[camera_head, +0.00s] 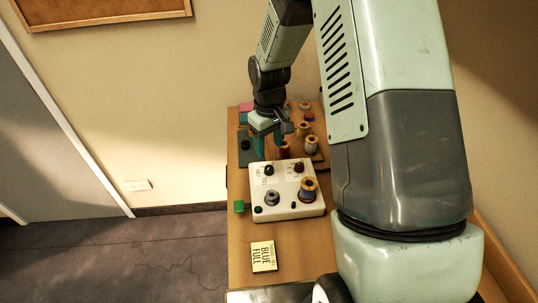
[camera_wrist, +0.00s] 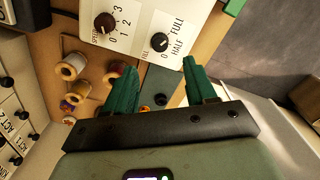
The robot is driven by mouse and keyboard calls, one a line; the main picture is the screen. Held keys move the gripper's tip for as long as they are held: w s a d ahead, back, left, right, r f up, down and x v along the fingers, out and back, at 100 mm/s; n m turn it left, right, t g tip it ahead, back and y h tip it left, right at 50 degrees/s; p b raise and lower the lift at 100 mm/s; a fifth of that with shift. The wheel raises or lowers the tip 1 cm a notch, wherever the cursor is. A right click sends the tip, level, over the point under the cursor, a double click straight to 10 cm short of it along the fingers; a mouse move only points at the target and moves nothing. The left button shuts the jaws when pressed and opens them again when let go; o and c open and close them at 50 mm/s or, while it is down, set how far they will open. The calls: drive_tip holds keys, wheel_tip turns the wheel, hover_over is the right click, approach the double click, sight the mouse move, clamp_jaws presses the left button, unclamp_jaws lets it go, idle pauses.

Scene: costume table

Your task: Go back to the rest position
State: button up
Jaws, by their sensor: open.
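My gripper (camera_head: 268,141) hangs over the table behind the white control box (camera_head: 262,211), its two teal fingers pointing down. In the wrist view my gripper (camera_wrist: 158,66) has its fingers spread apart with nothing held between them. A dark green plate (camera_wrist: 160,80) shows beyond the gap, with a small orange-and-dark round thing on it. The control box also shows at the top of the wrist view (camera_wrist: 134,24), with one dial marked with numbers and one marked full and half.
Several thread spools (camera_head: 311,145) stand behind the box on the right, close to my arm. A green block (camera_head: 239,206) is at the box's left side. A yellow card reading "BLUE FULL" (camera_head: 263,257) lies in front. The wall is behind; open floor (camera_head: 150,260) lies left.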

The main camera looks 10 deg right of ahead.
drive_tip(key=shift+r, duration=1.05)
drive_tip(key=s+d+r+m+t, duration=0.1)
drive_tip(key=s+r, duration=0.4)
drive_tip(key=r, duration=0.5)
drive_tip(key=s+d+r+m+t, duration=0.2)
drive_tip(key=s+r, duration=0.3)
drive_tip(key=r, duration=0.5)
drive_tip(key=s+r+m+t, duration=0.1)
drive_tip(key=s+r, duration=0.1)
drive_tip(key=s, duration=0.3)
drive_tip(key=s+d+r+m, duration=0.1)
drive_tip(key=s+r, duration=0.2)
drive_tip(key=s, duration=0.3)
drive_tip(key=s+r+t, duration=0.1)
drive_tip(key=s+r, duration=0.1)
drive_tip(key=s, duration=0.3)
drive_tip(key=shift+s+d+r+m+t, duration=0.2)
drive_tip(key=shift+s+r+m+t, duration=0.1)
drive_tip(key=shift+m, duration=0.1)
drive_tip(key=shift+w, duration=0.15)
